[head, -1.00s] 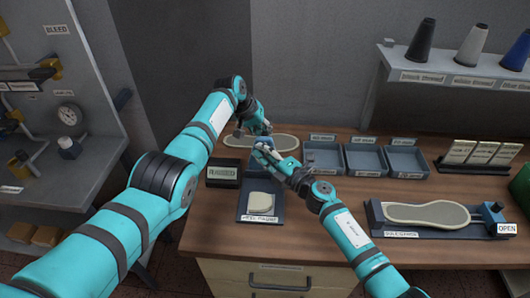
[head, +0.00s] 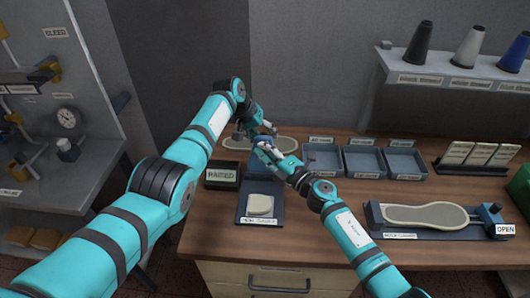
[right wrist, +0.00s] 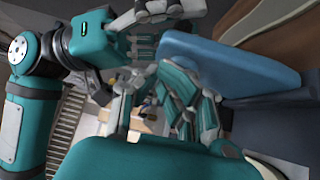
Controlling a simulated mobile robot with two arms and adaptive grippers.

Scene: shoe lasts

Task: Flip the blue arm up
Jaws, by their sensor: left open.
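The blue arm (right wrist: 225,60) shows large in the right wrist view as a smooth block with rounded edges. In the head view it is mostly hidden behind my right gripper. It belongs to the small dark clamp (head: 247,212) with a pale pad on its base. My right gripper (head: 260,154) is at the back of this clamp, close beside the blue arm; its fingers look apart, with nothing between them. I cannot tell whether it touches the arm. My left gripper (head: 265,129) is open and empty, just behind the right one, above a pale sole.
A sign reading RAISED (head: 221,175) stands left of the clamp. Blue-grey trays (head: 363,162) are to the right. A longer clamp (head: 440,232) with a sole and a blue knob lies at the right. The pale sole (head: 288,145) lies at the back.

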